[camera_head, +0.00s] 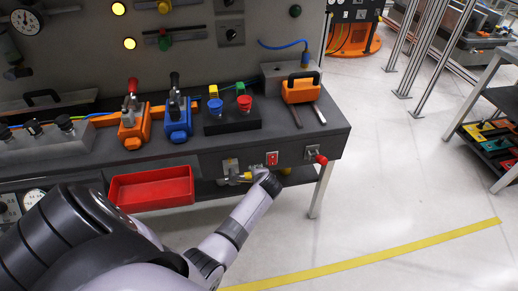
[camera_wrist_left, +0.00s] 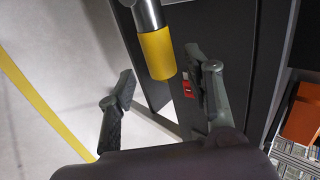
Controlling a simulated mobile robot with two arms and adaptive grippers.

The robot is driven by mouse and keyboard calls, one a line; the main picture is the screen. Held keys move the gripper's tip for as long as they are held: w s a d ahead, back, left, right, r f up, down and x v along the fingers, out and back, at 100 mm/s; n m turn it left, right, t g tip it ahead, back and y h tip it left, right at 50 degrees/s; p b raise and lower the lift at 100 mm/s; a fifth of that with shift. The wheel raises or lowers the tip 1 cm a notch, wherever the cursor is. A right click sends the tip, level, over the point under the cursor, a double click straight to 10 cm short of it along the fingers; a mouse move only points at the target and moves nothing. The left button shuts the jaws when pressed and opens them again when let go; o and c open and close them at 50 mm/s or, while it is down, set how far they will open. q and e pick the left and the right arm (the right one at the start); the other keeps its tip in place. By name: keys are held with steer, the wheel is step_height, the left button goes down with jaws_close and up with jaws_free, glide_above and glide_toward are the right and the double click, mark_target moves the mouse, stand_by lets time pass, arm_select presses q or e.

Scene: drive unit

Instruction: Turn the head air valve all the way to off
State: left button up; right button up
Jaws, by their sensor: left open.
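A valve plate (camera_head: 230,168) with a yellow part (camera_head: 247,176) is on the bench's front panel in the head view, apparently the head air valve. My left gripper (camera_head: 264,174) is at this panel, just right of the plate, and hides part of the fittings. In the left wrist view, a metal rod with a yellow sleeve (camera_wrist_left: 157,53) reaches in from the top. The fingers of my left gripper (camera_wrist_left: 161,64) are open on either side of the sleeve's end; contact cannot be told. My right gripper is not in view.
A red switch (camera_head: 272,158) sits just above my left gripper, and a red-knobbed lever (camera_head: 319,159) to its right. Orange (camera_head: 133,127) and blue (camera_head: 178,119) devices stand on the bench (camera_head: 280,138). Floor in front is clear.

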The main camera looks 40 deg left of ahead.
arm_select(q)
steer(key=v, duration=0.7)
steer(key=shift+d, duration=0.1)
stand_by(2.6)
